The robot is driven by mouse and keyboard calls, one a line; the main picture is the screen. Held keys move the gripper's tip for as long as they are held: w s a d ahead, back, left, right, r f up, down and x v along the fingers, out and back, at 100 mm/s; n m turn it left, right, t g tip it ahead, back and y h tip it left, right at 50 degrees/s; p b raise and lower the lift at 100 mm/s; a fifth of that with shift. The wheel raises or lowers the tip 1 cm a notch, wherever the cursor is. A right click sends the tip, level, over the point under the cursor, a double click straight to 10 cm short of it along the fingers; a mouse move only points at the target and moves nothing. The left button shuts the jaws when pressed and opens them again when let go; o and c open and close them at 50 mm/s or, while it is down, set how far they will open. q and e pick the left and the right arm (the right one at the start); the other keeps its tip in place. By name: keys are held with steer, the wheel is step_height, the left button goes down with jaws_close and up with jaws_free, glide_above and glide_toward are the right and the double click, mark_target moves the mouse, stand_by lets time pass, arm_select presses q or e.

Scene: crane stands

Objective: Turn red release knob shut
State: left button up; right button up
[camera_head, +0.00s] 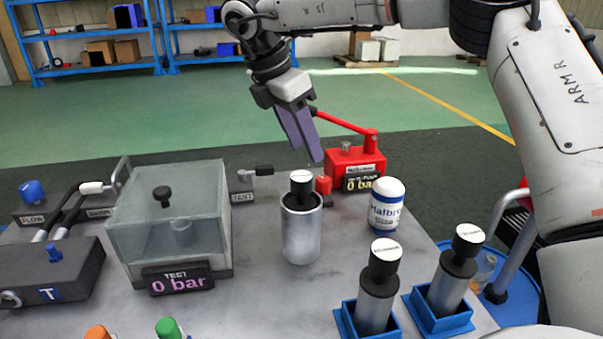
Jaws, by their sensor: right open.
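The red release knob (323,185) sits at the lower left of the red hand pump (352,163), behind the silver cylinder with a black cap (301,230). The pump has a red lever, and its display reads 0 bar. My right gripper (312,155) reaches down from above, its purple-grey fingers pointing at the bench. In the picture the fingertips are just above the knob; I cannot tell the exact gap in depth. The gripper holds nothing that I can see. I cannot tell how far the knob is turned. My left gripper is out of view.
A white Halbro canister (386,206) stands right of the cylinder. Two black-capped cylinders stand in blue holders (437,311) at the front right. A clear test box (166,220) reading 0 bar stands left. A black-handled valve labelled TEST (243,190) is left of the knob.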

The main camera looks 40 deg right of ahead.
glide_above(321, 180)
steer(key=a, duration=0.2)
step_height(321, 180, down, 4)
steer(key=shift+w+f+b, duration=0.1)
steer(key=shift+f+b, duration=0.1)
steer(key=shift+b, duration=0.25)
steer(key=x, duration=0.3)
steer(key=shift+f, duration=0.3)
steer(key=shift+d+f, duration=0.25)
steer(key=shift+f, duration=0.2)
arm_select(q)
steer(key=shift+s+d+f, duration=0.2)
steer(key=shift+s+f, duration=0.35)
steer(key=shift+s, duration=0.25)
